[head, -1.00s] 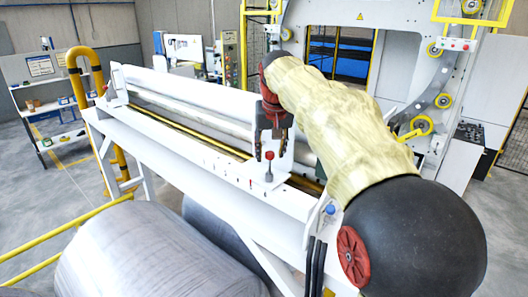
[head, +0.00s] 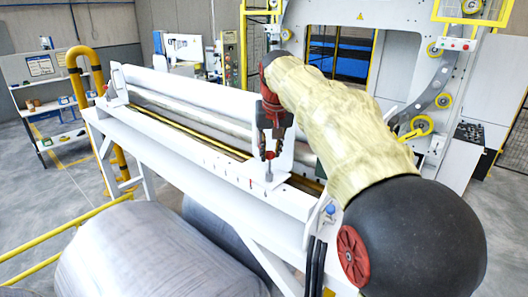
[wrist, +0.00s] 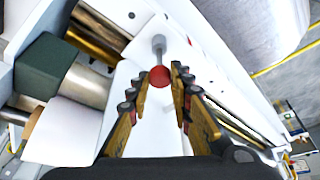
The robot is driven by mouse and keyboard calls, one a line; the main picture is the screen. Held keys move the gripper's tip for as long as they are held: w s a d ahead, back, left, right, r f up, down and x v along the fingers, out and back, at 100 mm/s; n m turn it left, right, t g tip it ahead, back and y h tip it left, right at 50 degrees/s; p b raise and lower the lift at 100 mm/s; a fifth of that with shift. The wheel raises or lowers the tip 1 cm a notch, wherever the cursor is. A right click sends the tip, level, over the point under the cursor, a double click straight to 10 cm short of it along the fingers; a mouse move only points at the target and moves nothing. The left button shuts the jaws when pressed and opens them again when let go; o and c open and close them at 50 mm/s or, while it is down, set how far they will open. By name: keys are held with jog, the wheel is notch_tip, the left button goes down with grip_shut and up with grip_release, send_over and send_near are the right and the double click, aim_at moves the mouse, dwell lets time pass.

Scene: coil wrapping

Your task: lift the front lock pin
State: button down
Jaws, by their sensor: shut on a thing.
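The front lock pin has a red round knob on a grey stem and stands upright on the white beam of the machine frame. In the head view its stem (head: 268,175) shows just below my gripper (head: 270,154). In the wrist view the red knob (wrist: 160,76) sits between the two fingertips of my gripper (wrist: 160,81), with the grey stem beyond it. The fingers are shut on the knob. The fingers partly cover the knob in the head view. I cannot tell whether the stem is still in its hole.
The long white beam (head: 190,158) runs from far left to near right, with metal rollers and a yellow bar (head: 190,133) behind it. A white upright plate stands right behind the pin. Large grey coils (head: 150,260) lie in front, below the beam.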

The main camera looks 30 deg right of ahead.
aim_at(270, 154)
jog(key=shift+r, duration=0.15)
jog(key=shift+r+p, duration=0.95)
jog(key=shift+r, duration=0.5)
jog(key=c, duration=1.8)
grip_release()
jog(key=shift+o, duration=0.9)
jog(key=shift+f, duration=0.1)
